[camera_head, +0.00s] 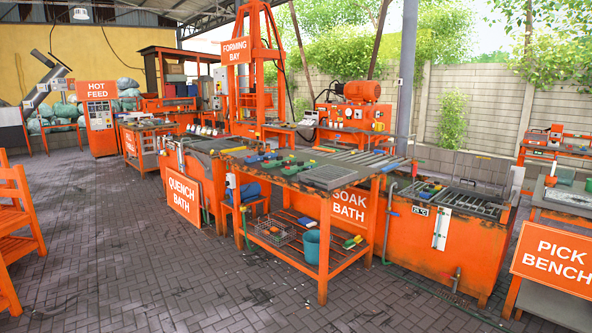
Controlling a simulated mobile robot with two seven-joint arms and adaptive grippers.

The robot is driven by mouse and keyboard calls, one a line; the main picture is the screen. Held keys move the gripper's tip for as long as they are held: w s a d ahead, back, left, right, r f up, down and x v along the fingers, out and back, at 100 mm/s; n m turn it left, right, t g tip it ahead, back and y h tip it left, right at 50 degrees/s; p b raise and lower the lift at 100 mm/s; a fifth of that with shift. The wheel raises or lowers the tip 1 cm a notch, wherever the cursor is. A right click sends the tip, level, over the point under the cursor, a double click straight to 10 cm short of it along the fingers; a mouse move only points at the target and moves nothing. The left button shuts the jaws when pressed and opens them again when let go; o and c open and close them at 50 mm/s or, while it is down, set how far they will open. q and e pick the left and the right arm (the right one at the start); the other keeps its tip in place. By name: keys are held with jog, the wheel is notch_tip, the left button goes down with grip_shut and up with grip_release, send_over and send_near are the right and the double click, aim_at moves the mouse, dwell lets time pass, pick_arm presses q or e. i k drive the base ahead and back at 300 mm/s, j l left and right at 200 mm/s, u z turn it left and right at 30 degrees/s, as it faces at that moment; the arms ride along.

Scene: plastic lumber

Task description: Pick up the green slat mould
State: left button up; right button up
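Several small coloured pieces lie on the orange-framed table (318,182) in the middle. Among them are green pieces (291,169) near blue, red and yellow ones. They are too small for me to tell which, if any, is the green slat mould. Other small green pieces lie on the soak bath (410,235) to the right and at the pick bench (552,258) on the far right. Neither of my grippers is in view.
The quench bath sign (184,195) leans at left. The paved floor (120,250) at front left is mostly clear.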

aim_at(285, 163)
jog(key=i+j+u, duration=0.3)
jog(key=i, duration=0.2)
jog(key=i+u, duration=0.35)
jog(key=i, duration=0.15)
jog(key=i+u, duration=0.15)
jog(key=i, duration=1.35)
jog(key=i+j+z, duration=0.15)
jog(key=i, duration=0.3)
jog(key=i+z, duration=0.15)
jog(key=i, duration=0.35)
jog(key=i+j+z, duration=0.15)
jog(key=i, duration=0.3)
jog(key=i+j+z, duration=0.2)
jog(key=i+z, duration=0.25)
jog(key=i+j+z, duration=0.2)
jog(key=z, duration=0.25)
jog(key=i+j+z, duration=0.25)
jog(key=j+z, duration=0.2)
jog(key=i+j+z, duration=0.15)
jog(key=j+z, duration=0.35)
